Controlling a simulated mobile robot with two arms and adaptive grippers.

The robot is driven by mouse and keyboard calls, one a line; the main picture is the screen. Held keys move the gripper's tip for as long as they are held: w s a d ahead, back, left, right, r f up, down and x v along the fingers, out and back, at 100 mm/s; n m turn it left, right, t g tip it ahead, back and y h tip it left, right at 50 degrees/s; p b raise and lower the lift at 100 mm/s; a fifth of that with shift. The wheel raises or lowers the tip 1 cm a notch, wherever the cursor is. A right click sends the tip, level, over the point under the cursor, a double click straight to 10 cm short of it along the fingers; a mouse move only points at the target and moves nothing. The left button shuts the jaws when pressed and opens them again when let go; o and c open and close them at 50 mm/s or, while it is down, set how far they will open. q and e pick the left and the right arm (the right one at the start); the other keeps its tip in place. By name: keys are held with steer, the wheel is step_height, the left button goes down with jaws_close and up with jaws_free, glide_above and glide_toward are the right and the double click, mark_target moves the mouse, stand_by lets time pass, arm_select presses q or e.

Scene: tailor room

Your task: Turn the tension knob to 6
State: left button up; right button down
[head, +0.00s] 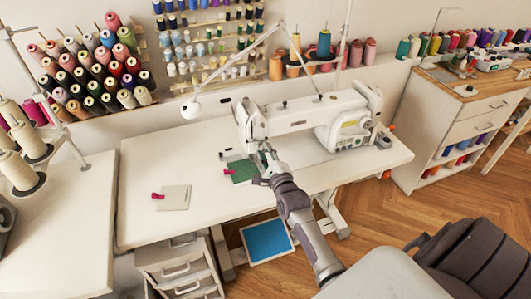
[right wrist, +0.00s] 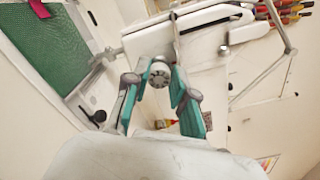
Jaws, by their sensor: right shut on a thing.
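The white sewing machine (head: 310,114) stands on the white table, its head end at the left. My right gripper (head: 265,150) is at the front of that head end, and its arm comes in from below. In the right wrist view, the round grey tension knob (right wrist: 159,75) sits between the two teal-padded fingers of my right gripper (right wrist: 160,82), which are shut on it. The knob's markings are too small to read. In the head view the knob is hidden by the gripper. My left gripper is not in view.
Green fabric (head: 241,171) lies beside the machine head; it also shows in the right wrist view (right wrist: 50,45). A pale cloth (head: 174,198) with a pink item lies on the table's left part. A lamp arm (head: 192,108) reaches over the machine.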

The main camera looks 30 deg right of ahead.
steer(key=shift+n, duration=0.3)
steer(key=n+p, duration=0.1)
steer(key=n, duration=0.5)
steer(key=shift+f+n+p, duration=0.1)
steer(key=shift+n+p, duration=0.2)
steer(key=shift+p, duration=0.05)
steer(key=n, duration=0.3)
steer(key=shift+n+p, duration=0.3)
steer(key=shift+p, duration=0.05)
steer(key=n, duration=0.3)
steer(key=shift+f+n+p, duration=0.1)
steer(key=shift+n+p, duration=0.2)
steer(key=n, duration=0.4)
steer(key=shift+f, duration=0.1)
steer(key=n, duration=0.5)
steer(key=shift+d+p, duration=0.1)
steer(key=shift+p, duration=0.25)
steer(key=shift+n, duration=0.3)
